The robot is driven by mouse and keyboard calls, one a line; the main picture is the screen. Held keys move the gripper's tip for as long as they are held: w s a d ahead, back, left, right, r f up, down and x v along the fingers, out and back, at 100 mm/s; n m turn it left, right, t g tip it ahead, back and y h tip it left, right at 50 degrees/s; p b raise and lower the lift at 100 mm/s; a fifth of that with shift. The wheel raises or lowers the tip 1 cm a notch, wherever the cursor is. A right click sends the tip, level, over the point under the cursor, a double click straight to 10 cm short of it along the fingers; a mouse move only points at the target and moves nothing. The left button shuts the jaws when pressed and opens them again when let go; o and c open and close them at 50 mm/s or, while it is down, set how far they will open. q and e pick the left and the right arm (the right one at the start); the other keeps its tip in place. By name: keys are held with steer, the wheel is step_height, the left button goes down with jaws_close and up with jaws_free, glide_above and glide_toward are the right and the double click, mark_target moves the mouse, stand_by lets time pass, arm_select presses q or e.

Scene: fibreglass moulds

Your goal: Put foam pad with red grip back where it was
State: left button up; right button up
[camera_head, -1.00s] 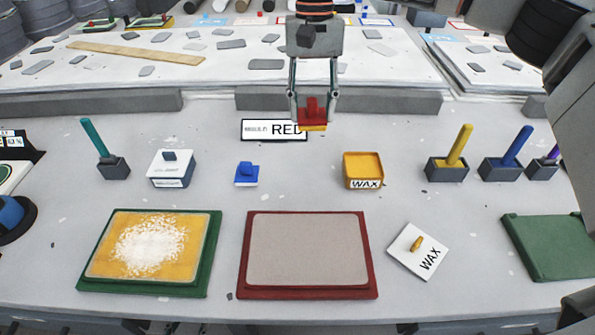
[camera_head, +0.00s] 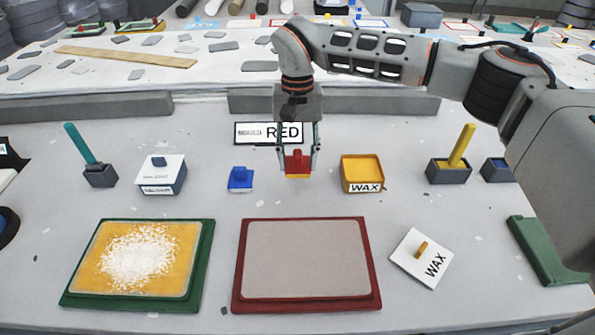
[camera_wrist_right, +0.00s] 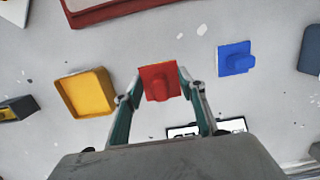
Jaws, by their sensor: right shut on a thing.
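The foam pad with red grip (camera_head: 297,160) is between the fingers of my right gripper (camera_head: 298,166), which is shut on it. A thin yellow edge shows under the red part. The pad is between the blue-gripped pad (camera_head: 241,179) and the yellow wax box (camera_head: 362,174), in front of the RED sign (camera_head: 268,133). In the right wrist view the red pad (camera_wrist_right: 158,82) shows between the fingertips. I cannot tell whether it touches the table. My left gripper is not in view.
A red-framed mould (camera_head: 306,303) lies in front, with a green-framed mould (camera_head: 189,302) to its left. A white WAX lid (camera_head: 407,262) lies at right. A white box (camera_head: 161,175) and handled tools in grey holders (camera_head: 447,171) stand along the row.

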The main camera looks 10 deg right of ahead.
mark_target(298, 172)
steer(key=shift+f, duration=2.15)
steer(key=shift+f, duration=0.1)
steer(key=o, duration=1)
steer(key=shift+o, duration=0.2)
steer(key=r, duration=0.4)
steer(key=w+r, duration=0.1)
steer(key=r, duration=0.7)
steer(key=shift+w+d+r, duration=0.1)
steer(key=shift+w+d, duration=0.05)
steer(key=shift+w, duration=0.05)
